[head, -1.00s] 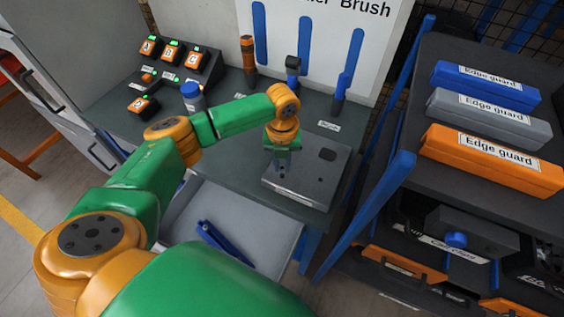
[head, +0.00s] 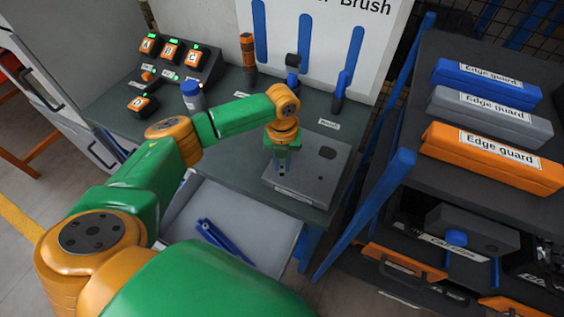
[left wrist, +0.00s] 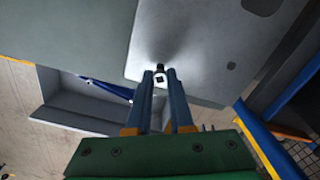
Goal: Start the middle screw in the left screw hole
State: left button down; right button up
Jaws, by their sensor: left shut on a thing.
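My left gripper (head: 283,170) points down over the grey metal plate (head: 318,185) on the bench, near its left side. In the left wrist view my left gripper (left wrist: 160,76) is shut on a small dark screw (left wrist: 160,67), held between the fingertips against the plate's face (left wrist: 195,45). I cannot tell whether the screw's tip is in a hole; the fingers and the screw itself hide the spot. A dark oval opening (head: 327,153) shows on the plate's far side. Other screws cannot be made out. My right gripper is not in view.
A grey tray (head: 270,225) with blue-handled tools (head: 220,242) is in front of the bench. A blue-capped bottle (head: 193,97) and a lettered button panel (head: 180,62) stand to the left. A blue rack post (head: 370,210) and edge-guard boxes (head: 490,155) are at the right.

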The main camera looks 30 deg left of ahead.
pick_arm(q)
jog(key=shift+f, duration=0.1)
dwell(0.3)
jog(key=c, duration=0.7)
grip_release()
notch_tip(320, 180, up, 6)
jog(key=shift+r+b, duration=0.1)
jog(key=shift+b, duration=0.7)
jog(key=shift+r, duration=0.45)
